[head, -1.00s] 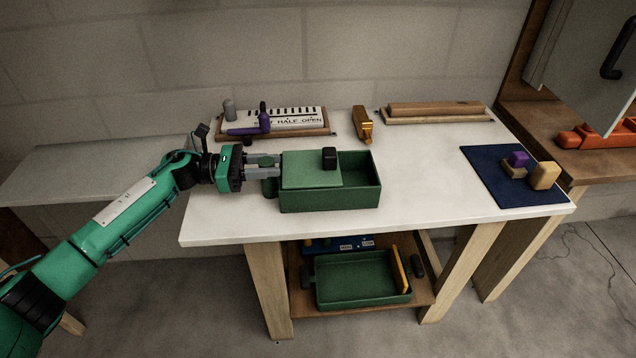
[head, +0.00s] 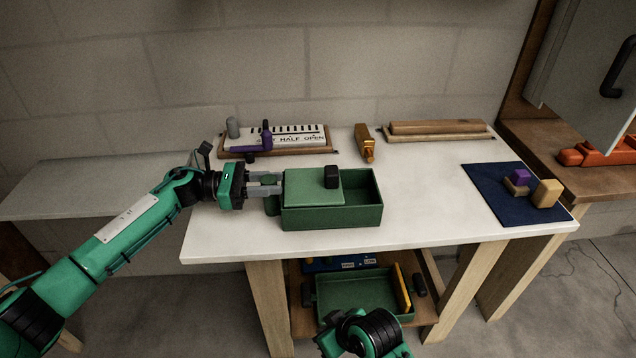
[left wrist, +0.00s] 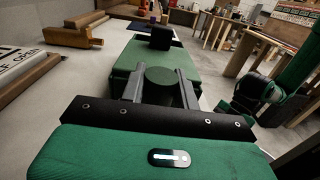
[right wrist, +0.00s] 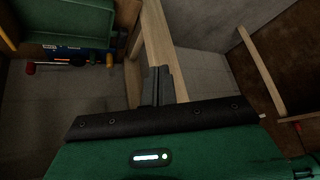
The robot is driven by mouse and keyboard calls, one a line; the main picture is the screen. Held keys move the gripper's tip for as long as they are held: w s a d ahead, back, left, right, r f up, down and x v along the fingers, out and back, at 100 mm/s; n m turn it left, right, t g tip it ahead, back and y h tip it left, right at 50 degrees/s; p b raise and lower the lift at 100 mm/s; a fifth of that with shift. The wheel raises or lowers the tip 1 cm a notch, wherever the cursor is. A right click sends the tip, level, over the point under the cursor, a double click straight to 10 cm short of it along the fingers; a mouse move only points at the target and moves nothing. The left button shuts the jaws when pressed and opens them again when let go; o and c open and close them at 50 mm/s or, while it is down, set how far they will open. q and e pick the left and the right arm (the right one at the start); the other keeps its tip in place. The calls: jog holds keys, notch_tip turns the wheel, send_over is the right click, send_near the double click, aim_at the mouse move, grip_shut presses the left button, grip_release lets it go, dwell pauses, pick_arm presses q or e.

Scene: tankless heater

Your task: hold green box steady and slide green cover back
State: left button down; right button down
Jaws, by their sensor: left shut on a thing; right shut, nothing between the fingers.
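The green box (head: 335,217) stands on the white table, its right part open. The lighter green cover (head: 305,185) lies over its left part, with a black knob (head: 331,177) near the cover's right edge. My left gripper (head: 277,187) is at the box's left end, shut on the round green side handle (left wrist: 161,78), which shows between the fingers in the left wrist view. My right arm (head: 362,333) shows at the bottom of the head view, below the table front. The right gripper's fingers (right wrist: 157,86) are shut and empty in the right wrist view.
Behind the box are a sign board with a purple lever (head: 252,146), a brass-coloured piece (head: 365,143) and a wooden block (head: 437,127). A blue mat (head: 492,197) with small blocks lies right. A shelf below holds a green tray (head: 352,291). The table right of the box is clear.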

jog(key=w+a+r+n+y, duration=0.2)
jog(key=a+r+n, duration=0.3)
jog(key=a+r, duration=0.45)
jog(key=w+a+r+n+y, duration=0.2)
jog(key=a+r+n, duration=0.2)
jog(key=a+r, duration=0.55)
notch_tip(320, 180, up, 12)
jog(key=m+g+h, duration=0.1)
jog(key=m+h, duration=0.4)
jog(key=m, duration=0.6)
send_over(316, 184)
jog(key=s+a, duration=0.2)
jog(key=a, duration=0.3)
jog(key=shift+d+r, duration=0.1)
jog(key=shift+r, duration=0.1)
jog(key=w+d+r+m+g+h, duration=0.2)
jog(key=d+r+m, duration=0.2)
jog(key=d+m, duration=0.1)
jog(key=shift+s+f, duration=0.15)
jog(key=shift+f, duration=4.45)
jog(key=shift+s+f, duration=0.1)
jog(key=shift+f, duration=0.05)
jog(key=shift+d, duration=0.1)
